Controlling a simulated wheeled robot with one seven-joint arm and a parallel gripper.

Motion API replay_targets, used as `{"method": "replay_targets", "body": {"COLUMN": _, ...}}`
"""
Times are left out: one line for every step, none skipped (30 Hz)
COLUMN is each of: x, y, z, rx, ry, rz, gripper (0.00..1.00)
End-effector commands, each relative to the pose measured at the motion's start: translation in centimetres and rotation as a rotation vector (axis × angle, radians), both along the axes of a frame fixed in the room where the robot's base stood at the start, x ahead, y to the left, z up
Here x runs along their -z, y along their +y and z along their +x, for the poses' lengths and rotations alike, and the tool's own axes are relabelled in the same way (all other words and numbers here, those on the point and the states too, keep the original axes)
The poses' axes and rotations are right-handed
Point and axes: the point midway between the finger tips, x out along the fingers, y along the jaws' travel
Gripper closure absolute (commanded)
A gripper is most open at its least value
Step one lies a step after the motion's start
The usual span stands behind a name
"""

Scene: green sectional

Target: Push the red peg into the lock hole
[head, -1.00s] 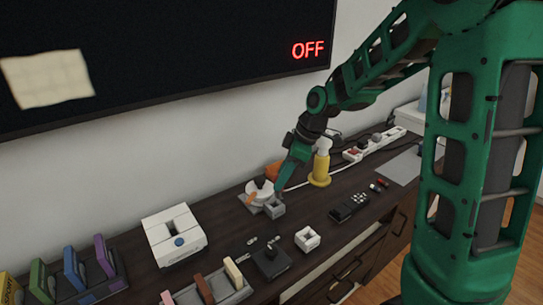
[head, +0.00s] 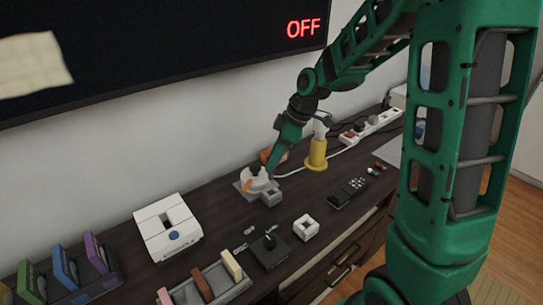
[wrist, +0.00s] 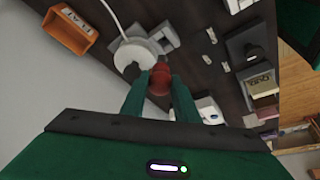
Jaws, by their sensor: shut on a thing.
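The red peg (wrist: 160,80) is between the fingers of my gripper (wrist: 157,92) in the wrist view. My gripper is shut on it. The lock fixture, a pale round disc (wrist: 134,57) with a grey block, lies just beyond the peg there. In the head view the fixture (head: 247,186) stands on the dark cabinet, with an orange piece on its front. My gripper (head: 270,172) is close above its back right side. The peg is hidden in the head view. I cannot make out the lock hole or whether the peg touches it.
An orange box (wrist: 70,30) is behind the fixture. A yellow-based lamp (head: 316,155) stands close to the right of my gripper. A white box (head: 167,228) stands left.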

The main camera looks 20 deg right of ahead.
Motion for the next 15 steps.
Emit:
{"method": "replay_targets", "body": {"x": 0.5, "y": 0.0, "z": 0.0, "rx": 0.0, "ry": 0.002, "rz": 0.0, "gripper": 0.97}}
{"method": "replay_targets", "body": {"x": 0.8, "y": 0.0, "z": -0.1, "rx": 0.0, "ry": 0.002, "rz": 0.0, "gripper": 0.97}}
{"method": "replay_targets", "body": {"x": 1.1, "y": 0.0, "z": 0.0, "rx": 0.0, "ry": 0.002, "rz": 0.0, "gripper": 0.97}}
{"method": "replay_targets", "body": {"x": 1.4, "y": 0.0, "z": -0.1, "rx": 0.0, "ry": 0.003, "rz": -0.001, "gripper": 0.97}}
{"method": "replay_targets", "body": {"x": 1.7, "y": 0.0, "z": -0.1, "rx": 0.0, "ry": 0.003, "rz": -0.001, "gripper": 0.97}}
{"method": "replay_targets", "body": {"x": 2.0, "y": 0.0, "z": -0.1, "rx": 0.0, "ry": 0.003, "rz": -0.001, "gripper": 0.97}}
{"method": "replay_targets", "body": {"x": 2.2, "y": 0.0, "z": -0.1, "rx": 0.0, "ry": 0.003, "rz": -0.001, "gripper": 0.97}}
{"method": "replay_targets", "body": {"x": 2.5, "y": 0.0, "z": -0.1, "rx": 0.001, "ry": 0.002, "rz": -0.001, "gripper": 0.97}}
{"method": "replay_targets", "body": {"x": 2.8, "y": 0.0, "z": 0.0, "rx": 0.001, "ry": 0.003, "rz": -0.001, "gripper": 0.97}}
{"method": "replay_targets", "body": {"x": 3.0, "y": 0.0, "z": -0.1, "rx": 0.001, "ry": 0.003, "rz": -0.001, "gripper": 0.97}}
{"method": "replay_targets", "body": {"x": 3.2, "y": 0.0, "z": -0.1, "rx": 0.001, "ry": 0.003, "rz": -0.001, "gripper": 0.97}}
{"method": "replay_targets", "body": {"x": 3.4, "y": 0.0, "z": 0.0, "rx": 0.0, "ry": 0.002, "rz": 0.0, "gripper": 0.97}}
{"method": "replay_targets", "body": {"x": 3.6, "y": 0.0, "z": 0.0, "rx": 0.001, "ry": 0.002, "rz": 0.0, "gripper": 0.97}}
{"method": "replay_targets", "body": {"x": 3.7, "y": 0.0, "z": 0.0, "rx": 0.0, "ry": 0.0, "rz": -0.001, "gripper": 0.97}}
{"method": "replay_targets", "body": {"x": 3.9, "y": 0.0, "z": 0.0, "rx": 0.0, "ry": 0.0, "rz": -0.001, "gripper": 0.97}}
